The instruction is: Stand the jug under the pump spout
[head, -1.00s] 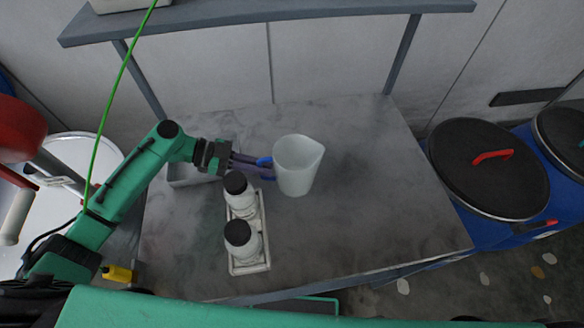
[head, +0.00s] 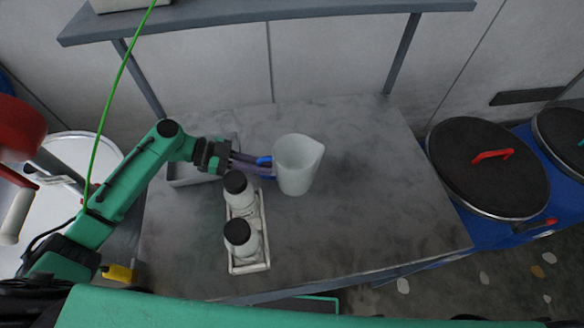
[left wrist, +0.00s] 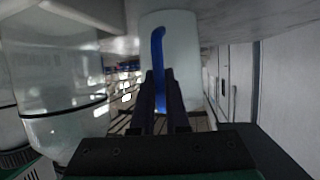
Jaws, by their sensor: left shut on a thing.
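The jug (head: 297,167) is white and translucent with a blue handle. It is upright at the middle of the grey table, and I cannot tell whether its base touches the top. My left gripper (head: 265,167) reaches in from the left and is shut on the blue handle. In the left wrist view the jug (left wrist: 182,60) is straight ahead, with the handle (left wrist: 158,62) between the fingers (left wrist: 160,92). My right gripper is not in view. I see no pump spout that I can make out.
Two white bottles with black caps (head: 239,235) stand in a white tray (head: 262,262) just in front of my left gripper. A grey metal tray (head: 190,178) lies behind it. A shelf (head: 270,20) spans the back. Blue drums with black lids (head: 480,165) stand right. The table's right side (head: 390,200) is clear.

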